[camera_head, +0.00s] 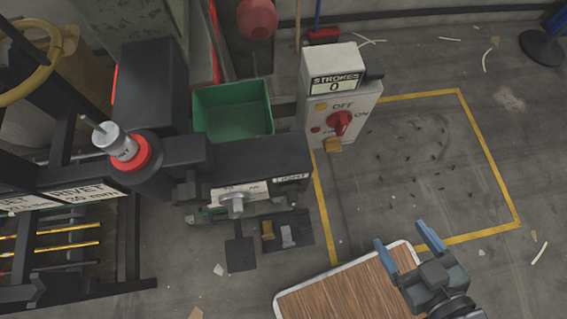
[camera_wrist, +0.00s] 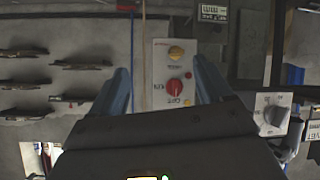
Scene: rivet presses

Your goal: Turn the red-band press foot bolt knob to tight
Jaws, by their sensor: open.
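The press with the red band (camera_head: 132,152) stands left of centre in the head view, dark-bodied with a silver cap on top. A grey knob (camera_head: 233,204) sticks out from a pale marked plate on its front, low down; the plate's small lettering is not clear. A grey knob on a white dial plate also shows at the right of the wrist view (camera_wrist: 276,115). My gripper (camera_head: 408,246) is at the lower right in the head view, well apart from the knob. Its blue fingers are open, with nothing between them in the wrist view (camera_wrist: 161,72).
A white control box (camera_head: 345,105) with a red switch and a stroke counter reading 0 stands right of the press. A green bin (camera_head: 232,110) sits behind. A wood-topped surface (camera_head: 345,295) lies below my gripper.

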